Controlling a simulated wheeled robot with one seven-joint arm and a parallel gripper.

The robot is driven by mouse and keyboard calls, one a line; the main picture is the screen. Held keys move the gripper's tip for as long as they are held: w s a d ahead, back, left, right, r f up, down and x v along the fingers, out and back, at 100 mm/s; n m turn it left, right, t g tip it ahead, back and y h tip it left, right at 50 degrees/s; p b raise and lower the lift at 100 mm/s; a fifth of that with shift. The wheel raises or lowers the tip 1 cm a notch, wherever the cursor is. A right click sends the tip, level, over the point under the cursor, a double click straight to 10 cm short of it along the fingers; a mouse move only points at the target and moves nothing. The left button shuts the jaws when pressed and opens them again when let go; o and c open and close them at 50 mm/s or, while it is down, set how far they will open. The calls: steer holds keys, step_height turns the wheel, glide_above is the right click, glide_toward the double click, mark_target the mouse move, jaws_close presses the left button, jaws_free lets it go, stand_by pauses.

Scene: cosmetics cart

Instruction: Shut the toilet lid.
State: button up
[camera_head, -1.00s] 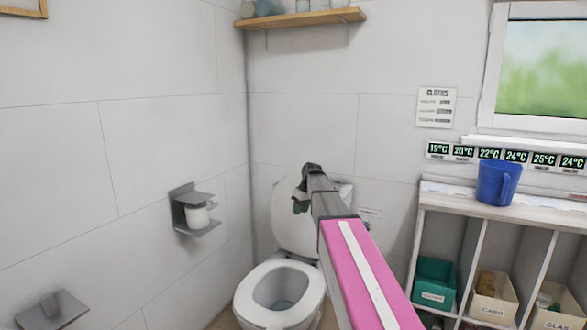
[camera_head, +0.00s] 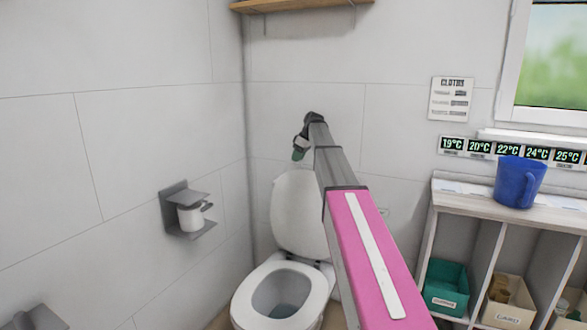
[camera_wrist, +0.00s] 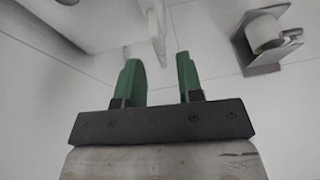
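The white toilet lid (camera_head: 296,212) stands raised, leaning back toward the wall behind the toilet (camera_head: 312,294). The seat ring is down around the open bowl, and water shows inside. My arm crosses in front of the lid's right side and hides part of it. My gripper (camera_head: 299,152) appears just above the lid's top edge in the head view; I cannot tell its depth from the lid. In the wrist view its two green fingers (camera_wrist: 162,78) are apart with nothing between them. White surfaces at the top left there are unclear.
A grey toilet-roll holder (camera_head: 187,210) juts from the left wall and also shows in the wrist view (camera_wrist: 266,40). A wooden shelf (camera_head: 290,5) is above.

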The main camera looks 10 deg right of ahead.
mark_target(293, 170)
steer(key=x, duration=0.5)
steer(key=shift+a+f, duration=0.1)
steer(key=shift+f, duration=0.25)
jaws_close()
steer(key=shift+s, duration=0.1)
